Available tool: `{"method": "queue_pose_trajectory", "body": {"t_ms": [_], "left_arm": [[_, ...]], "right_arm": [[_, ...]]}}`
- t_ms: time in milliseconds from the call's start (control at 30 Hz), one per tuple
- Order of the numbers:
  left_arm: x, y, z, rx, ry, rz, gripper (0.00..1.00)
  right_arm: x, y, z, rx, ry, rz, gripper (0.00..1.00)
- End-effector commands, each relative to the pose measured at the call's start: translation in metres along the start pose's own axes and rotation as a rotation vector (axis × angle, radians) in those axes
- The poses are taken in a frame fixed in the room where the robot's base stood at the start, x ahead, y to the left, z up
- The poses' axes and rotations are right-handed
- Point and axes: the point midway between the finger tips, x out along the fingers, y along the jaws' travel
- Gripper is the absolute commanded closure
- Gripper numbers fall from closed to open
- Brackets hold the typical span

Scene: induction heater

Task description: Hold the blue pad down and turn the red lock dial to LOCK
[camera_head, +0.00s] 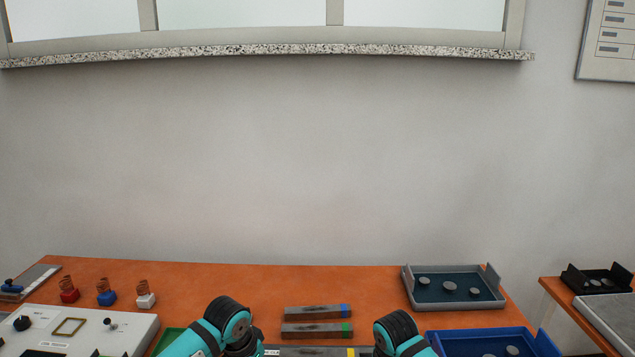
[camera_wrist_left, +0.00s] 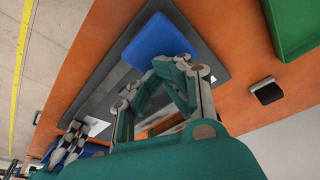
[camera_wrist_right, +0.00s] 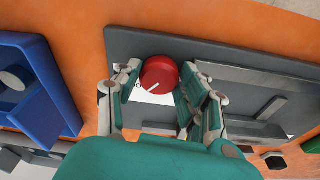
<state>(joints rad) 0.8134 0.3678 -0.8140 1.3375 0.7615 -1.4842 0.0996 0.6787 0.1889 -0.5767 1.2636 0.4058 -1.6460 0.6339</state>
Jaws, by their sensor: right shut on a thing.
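The blue pad (camera_wrist_left: 158,38) sits on a grey plate in the left wrist view. My left gripper (camera_wrist_left: 172,68) has its fingertips together at the pad's near edge; they appear to touch it. The red lock dial (camera_wrist_right: 160,75) is on the grey fixture plate (camera_wrist_right: 225,50) in the right wrist view, with a white pointer line towards the lower left. A white label lies partly hidden under it. My right gripper (camera_wrist_right: 158,80) has one finger on each side of the dial and is shut on it. Pad, dial and both fingertips are out of the head view.
A blue tray (camera_wrist_right: 25,75) stands left of the dial in the right wrist view. A green tray (camera_wrist_left: 295,25) is near the pad. In the head view, bars (camera_head: 318,312) lie mid-table, a grey tray (camera_head: 455,300) stands behind, and a control panel (camera_head: 130,335) is at left.

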Motion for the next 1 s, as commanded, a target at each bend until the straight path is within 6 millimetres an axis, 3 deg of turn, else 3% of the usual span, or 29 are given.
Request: {"method": "queue_pose_trajectory", "body": {"t_ms": [100, 133, 267, 567, 1000], "left_arm": [[0.002, -0.001, 0.002, -0.001, -0.005, -0.002, 1.00], [0.002, -0.001, 0.002, -0.001, -0.005, -0.002, 1.00], [0.002, -0.001, 0.002, -0.001, -0.006, -0.002, 1.00], [0.002, 0.000, 0.002, -0.001, -0.005, -0.001, 1.00], [0.003, 0.000, 0.002, -0.001, -0.005, -0.001, 1.00]], "right_arm": [[0.001, 0.002, -0.001, 0.137, 0.000, 0.022, 0.82], [0.001, 0.003, -0.001, 0.146, 0.002, 0.025, 0.57], [0.001, 0.003, -0.002, 0.139, 0.003, 0.025, 0.40], [-0.001, 0.002, -0.001, 0.134, 0.002, 0.022, 0.39], [-0.043, 0.001, -0.008, 0.133, 0.004, 0.020, 0.39]]}}
